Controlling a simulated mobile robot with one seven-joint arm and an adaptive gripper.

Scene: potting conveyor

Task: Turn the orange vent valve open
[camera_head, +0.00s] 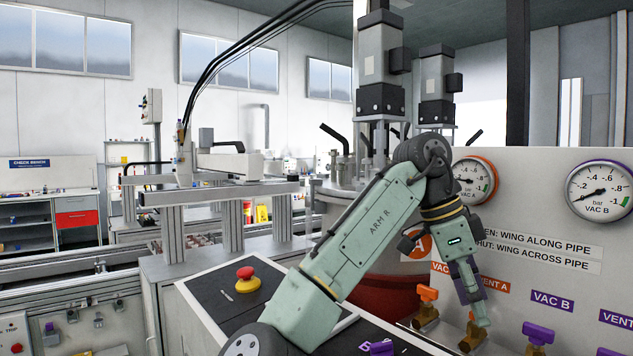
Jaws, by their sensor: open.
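The orange vent valve (472,330) sits on brass fittings low on the grey panel, under an orange label ending in "NT A" (496,286). My gripper (482,322) points down just in front of it and hides part of it. The gripper is open; any contact with the wing cannot be told. The wing's angle to its pipe is also unclear. Another orange-winged valve (427,294) stands to the left, below a partly covered orange label.
Purple-winged valves (538,334) lie to the right. Gauges, including VAC B (600,190), sit above. A sign (545,242) reads wing along pipe, with "SHUT: WING ACROSS PIPE" below. A red emergency button (246,274) stands on the dark console left of my arm.

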